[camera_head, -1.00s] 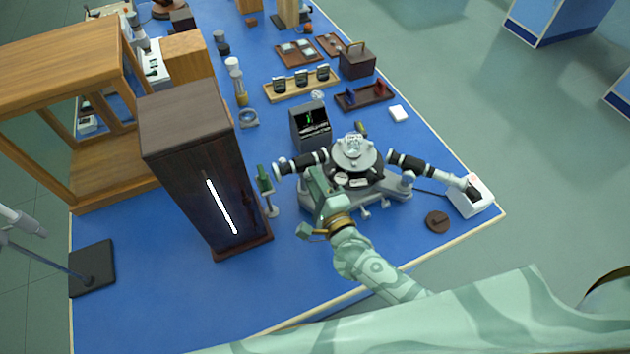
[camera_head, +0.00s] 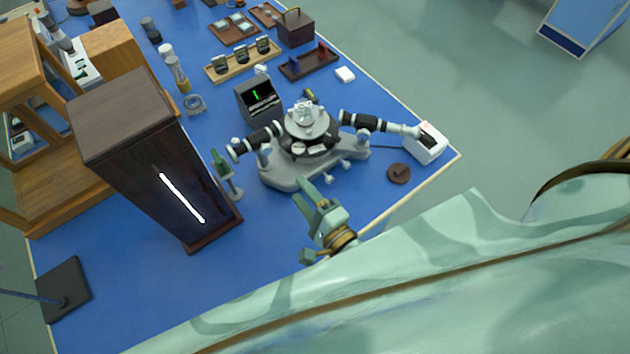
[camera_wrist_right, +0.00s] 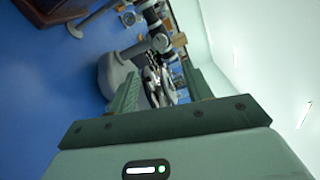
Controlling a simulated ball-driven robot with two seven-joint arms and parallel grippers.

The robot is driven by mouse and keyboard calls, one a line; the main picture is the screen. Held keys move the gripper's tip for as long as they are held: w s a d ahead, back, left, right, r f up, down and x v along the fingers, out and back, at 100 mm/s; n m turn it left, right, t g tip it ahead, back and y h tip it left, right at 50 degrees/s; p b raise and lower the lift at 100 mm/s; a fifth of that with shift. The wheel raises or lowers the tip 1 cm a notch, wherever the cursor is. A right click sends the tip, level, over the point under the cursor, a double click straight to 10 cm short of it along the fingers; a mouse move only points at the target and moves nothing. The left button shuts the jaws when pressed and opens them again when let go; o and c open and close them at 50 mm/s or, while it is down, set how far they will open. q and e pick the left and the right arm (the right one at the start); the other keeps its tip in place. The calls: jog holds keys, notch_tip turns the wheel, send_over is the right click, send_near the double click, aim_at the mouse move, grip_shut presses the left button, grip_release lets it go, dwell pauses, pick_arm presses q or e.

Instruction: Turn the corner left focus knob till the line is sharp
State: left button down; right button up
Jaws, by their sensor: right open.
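The spectrometer (camera_head: 312,140) stands on the blue bench, with a round silver table on top. Its black-and-silver left tube (camera_head: 258,138) points left, and its right tube (camera_head: 365,121) points right. Small knobs show on it, but I cannot tell which is the focus knob. A small dark screen (camera_head: 258,100) behind it shows a short green line; its sharpness is too small to judge. My right gripper (camera_head: 308,192) is open and empty, just in front of the spectrometer base. In the right wrist view the spectrometer (camera_wrist_right: 112,78) shows beyond and between the open fingers. My left gripper is out of view.
A tall dark cabinet (camera_head: 125,115) with a glowing slit stands at left. A white box (camera_head: 428,143) and a brown disc (camera_head: 399,173) lie at right.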

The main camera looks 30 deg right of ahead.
jog(key=s, duration=0.4)
jog(key=shift+d, duration=0.4)
jog(key=shift+s, duration=0.15)
